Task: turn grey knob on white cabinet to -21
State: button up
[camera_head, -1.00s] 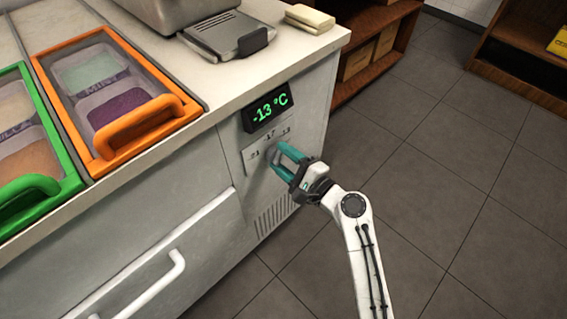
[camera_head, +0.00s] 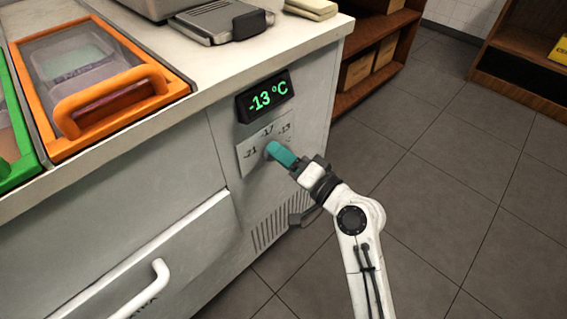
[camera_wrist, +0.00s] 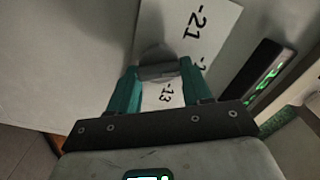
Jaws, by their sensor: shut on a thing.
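The grey knob sits on a white plate (camera_head: 246,158) marked -21, -17 and -13 on the front of the white cabinet (camera_head: 290,197). In the head view my gripper (camera_head: 274,151) covers most of the knob. In the wrist view the grey knob (camera_wrist: 157,64) is between the teal fingertips of my gripper (camera_wrist: 157,76), which are shut on it. The -21 and -13 marks show on the plate (camera_wrist: 213,25) there. The display (camera_head: 264,96) above the knob reads -13 °C in green.
An orange-framed lid (camera_head: 28,92) covers tubs in the cabinet top. A grey appliance (camera_head: 222,20) stands on the counter. A white drawer handle (camera_head: 150,292) is low on the cabinet front, and a vent grille (camera_head: 268,226) is below the knob. Open tiled floor lies to the right.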

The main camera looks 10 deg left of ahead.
jog(key=shift+s+a+f+n+b, duration=0.1)
jog(key=shift+n+b, duration=2.35)
jog(key=shift+n, duration=0.75)
jog(key=o, duration=1.1)
jog(key=shift+c, duration=0.2)
jog(key=shift+r, duration=0.2)
jog(key=p+v, duration=0.2)
jog(key=v, duration=0.8)
jog(key=shift+s+d, duration=0.25)
jog(key=shift+d, duration=0.1)
